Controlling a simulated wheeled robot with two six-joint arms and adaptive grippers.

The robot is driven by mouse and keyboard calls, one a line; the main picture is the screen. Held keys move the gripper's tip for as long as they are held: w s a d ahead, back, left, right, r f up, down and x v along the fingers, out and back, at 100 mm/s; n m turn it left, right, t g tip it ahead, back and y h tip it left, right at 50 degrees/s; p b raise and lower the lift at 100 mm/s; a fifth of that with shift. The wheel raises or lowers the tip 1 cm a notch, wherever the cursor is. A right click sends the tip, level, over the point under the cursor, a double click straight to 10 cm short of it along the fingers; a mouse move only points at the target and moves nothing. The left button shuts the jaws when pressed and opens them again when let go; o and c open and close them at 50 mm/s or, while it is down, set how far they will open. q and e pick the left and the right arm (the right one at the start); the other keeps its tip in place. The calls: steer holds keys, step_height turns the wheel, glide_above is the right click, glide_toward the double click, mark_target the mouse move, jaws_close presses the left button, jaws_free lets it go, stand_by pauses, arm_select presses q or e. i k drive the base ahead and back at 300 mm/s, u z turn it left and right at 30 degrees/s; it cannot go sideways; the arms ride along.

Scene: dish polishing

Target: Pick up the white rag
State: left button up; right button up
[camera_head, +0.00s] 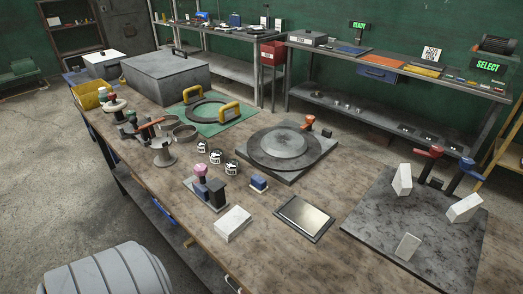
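A white, block-like piece (233,223), possibly the folded white rag, lies on the wooden bench near its front edge. It is left of a flat metal plate with a dark frame (304,217). I cannot tell for sure from its look that it is cloth. Several other white blocks, one of them here (402,178), stand or lean on a dark square plate (365,222) at the right. Neither of my grippers shows in the head view.
A round disc on a square base (283,147) sits mid-bench. A stand with a pink knob (200,171) and a small blue block (258,183) are behind the white piece. A grey box (165,78) stands at the far left. A grey ribbed drum (105,272) is in front.

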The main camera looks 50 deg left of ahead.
mark_target(237, 220)
steer(key=k, duration=1.25)
steer(key=u, duration=1.9)
steer(key=i, duration=0.5)
